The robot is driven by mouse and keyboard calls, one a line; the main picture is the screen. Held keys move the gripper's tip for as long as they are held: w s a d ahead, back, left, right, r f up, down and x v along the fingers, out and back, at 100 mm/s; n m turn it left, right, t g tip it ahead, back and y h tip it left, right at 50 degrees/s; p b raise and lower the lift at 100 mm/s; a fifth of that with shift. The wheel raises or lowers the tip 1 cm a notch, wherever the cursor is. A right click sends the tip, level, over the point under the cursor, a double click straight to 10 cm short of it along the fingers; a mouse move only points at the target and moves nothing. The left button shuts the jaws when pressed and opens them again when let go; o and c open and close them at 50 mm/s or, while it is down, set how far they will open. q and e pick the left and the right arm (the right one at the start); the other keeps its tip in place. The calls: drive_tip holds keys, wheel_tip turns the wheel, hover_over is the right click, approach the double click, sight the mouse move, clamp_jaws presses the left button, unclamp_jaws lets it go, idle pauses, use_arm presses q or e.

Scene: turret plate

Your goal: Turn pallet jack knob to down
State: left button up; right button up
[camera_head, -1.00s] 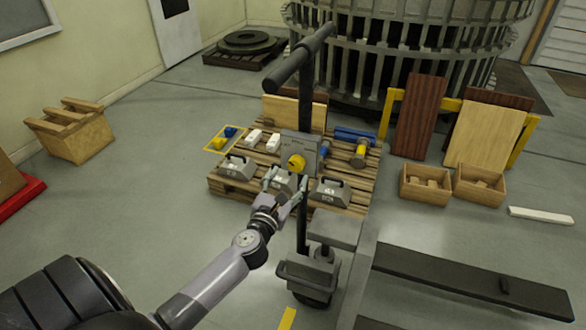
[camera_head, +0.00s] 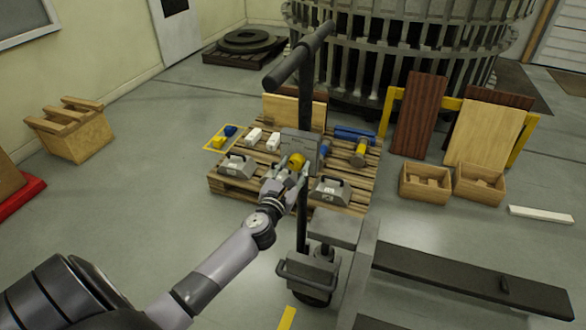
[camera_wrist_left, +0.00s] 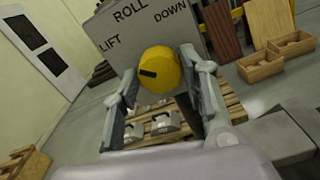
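The pallet jack's yellow round knob (camera_head: 297,159) sits on a grey plate (camera_head: 306,143) on the jack's dark upright handle (camera_head: 313,64). In the left wrist view the knob (camera_wrist_left: 163,72) has a black mark on its left side, toward the word LIFT. The plate (camera_wrist_left: 125,32) reads LIFT at left, ROLL at top and DOWN at right. My left gripper (camera_head: 293,166) is open, its fingers (camera_wrist_left: 160,66) on either side of the knob. The right finger looks very close to the knob; I cannot tell if it touches. My right gripper is not in view.
Behind the handle, a wooden pallet (camera_head: 232,188) carries grey weights (camera_head: 330,190), white blocks and blue and yellow parts. The jack's dark forks (camera_head: 470,280) extend right. Wooden boxes (camera_head: 425,184) stand at right. Open floor lies at left.

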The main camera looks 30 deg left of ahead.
use_arm(q)
drive_tip(key=c, duration=0.6)
drive_tip(key=shift+c, duration=0.2)
